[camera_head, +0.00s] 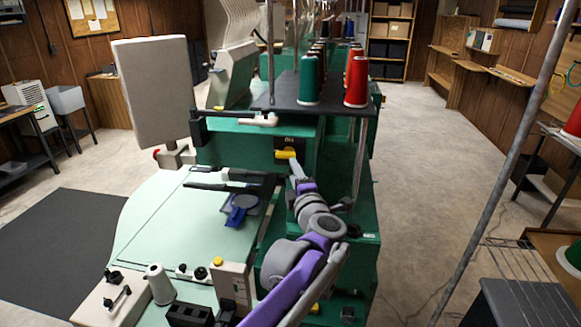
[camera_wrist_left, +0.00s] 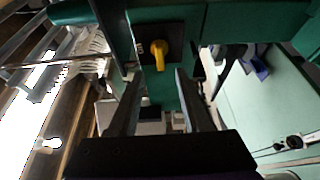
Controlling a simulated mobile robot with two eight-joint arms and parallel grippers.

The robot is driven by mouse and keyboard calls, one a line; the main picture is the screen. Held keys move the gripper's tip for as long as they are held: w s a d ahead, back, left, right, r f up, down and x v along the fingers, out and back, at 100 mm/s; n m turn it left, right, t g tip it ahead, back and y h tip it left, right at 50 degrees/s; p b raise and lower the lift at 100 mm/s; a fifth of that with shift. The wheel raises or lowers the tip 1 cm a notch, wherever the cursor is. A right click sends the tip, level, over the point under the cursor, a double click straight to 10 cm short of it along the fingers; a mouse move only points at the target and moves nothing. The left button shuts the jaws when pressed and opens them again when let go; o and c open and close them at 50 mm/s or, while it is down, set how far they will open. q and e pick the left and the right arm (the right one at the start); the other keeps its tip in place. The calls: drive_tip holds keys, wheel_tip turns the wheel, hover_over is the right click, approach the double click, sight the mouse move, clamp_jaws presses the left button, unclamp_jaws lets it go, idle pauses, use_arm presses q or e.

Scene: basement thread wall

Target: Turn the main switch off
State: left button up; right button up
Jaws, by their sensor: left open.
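The main switch is a yellow rotary handle (camera_head: 286,154) on a black plate (camera_head: 280,143) on the green machine's front. In the left wrist view the yellow handle (camera_wrist_left: 158,54) stands roughly upright in the picture on its black plate (camera_wrist_left: 174,37), with small pale marking too small to read. My left gripper (camera_head: 295,166) is close in front of the switch in the head view. In the left wrist view my left gripper (camera_wrist_left: 156,75) is open and empty, its two fingers apart, with the handle seen beyond and between the tips. Contact is not visible. My right gripper is out of view.
A thread shelf (camera_head: 285,92) with a green cone (camera_head: 309,79) and red cones (camera_head: 356,82) overhangs the switch. A pale green worktable (camera_head: 150,215) with a blue item (camera_head: 238,208) lies left. A grey pole (camera_head: 505,165) stands right, with open floor between.

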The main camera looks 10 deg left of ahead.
use_arm(q)
drive_tip(key=v, duration=0.2)
drive_tip(key=shift+s+d, duration=0.1)
drive_tip(key=shift+s, duration=0.15)
drive_tip(key=s+d+f+m+g+h, duration=0.2)
drive_tip(key=s+f+m+h, duration=0.5)
drive_tip(key=s+m+h, duration=0.75)
drive_tip(key=s+a+f+m+g+y, duration=0.3)
drive_tip(key=s+a+f+m+g, duration=0.1)
drive_tip(key=s+f, duration=0.6)
drive_tip(key=s+a+f+m+g+y+p, duration=0.1)
drive_tip(key=s+a+f+m+g+y, duration=0.3)
drive_tip(key=s+f, duration=0.6)
drive_tip(key=shift+a+g, duration=0.6)
drive_tip(key=shift+a, duration=0.55)
